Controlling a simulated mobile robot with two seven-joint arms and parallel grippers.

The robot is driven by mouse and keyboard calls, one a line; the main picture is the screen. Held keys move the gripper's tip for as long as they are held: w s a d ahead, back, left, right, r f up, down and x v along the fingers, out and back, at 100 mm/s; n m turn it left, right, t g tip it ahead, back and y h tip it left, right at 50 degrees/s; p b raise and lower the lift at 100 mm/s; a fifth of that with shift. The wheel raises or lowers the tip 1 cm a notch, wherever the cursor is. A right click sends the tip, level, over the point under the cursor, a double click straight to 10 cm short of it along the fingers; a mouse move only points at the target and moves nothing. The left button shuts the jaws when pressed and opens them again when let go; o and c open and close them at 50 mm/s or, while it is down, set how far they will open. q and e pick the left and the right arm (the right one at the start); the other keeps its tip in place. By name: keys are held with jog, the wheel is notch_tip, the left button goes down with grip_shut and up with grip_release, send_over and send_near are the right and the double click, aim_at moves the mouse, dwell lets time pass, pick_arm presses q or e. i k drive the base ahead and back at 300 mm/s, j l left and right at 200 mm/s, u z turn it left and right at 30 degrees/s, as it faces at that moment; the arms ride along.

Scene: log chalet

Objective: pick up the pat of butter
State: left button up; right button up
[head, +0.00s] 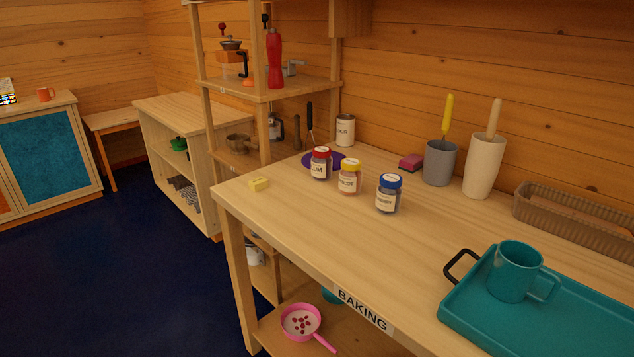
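Neither of my grippers shows in the head view.
Jars with red (321,163), yellow (349,177) and blue (388,193) lids stand right of the butter. A purple plate (335,159) lies behind the red-lidded jar. A teal tray (460,315) with a teal mug (515,270) is at the right. A wooden shelf (300,88) rises behind.

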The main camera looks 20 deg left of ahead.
aim_at(256, 184)
jog(key=j+z, duration=0.25)
jog(key=z, duration=0.2)
jog(key=i+j+z, duration=0.1)
jog(key=j+z, duration=0.2)
jog(key=z, duration=0.15)
jog(key=j+z, duration=0.25)
jog(key=k+j+z, duration=0.1)
jog(key=j+z, duration=0.2)
jog(key=j, duration=0.15)
jog(key=k+j+z, duration=0.15)
jog(key=j, duration=0.2)
jog(key=k+j+z, duration=0.2)
jog(key=j, duration=0.15)
jog(key=k+j, duration=0.1)
jog(key=j, duration=0.25)
jog(key=k+j+z, duration=0.1)
jog(key=j, duration=0.3)
jog(key=k+j, duration=0.15)
jog(key=j, duration=0.2)
jog(key=k+j, duration=0.15)
jog(key=j, duration=0.2)
jog(key=z, duration=0.05)
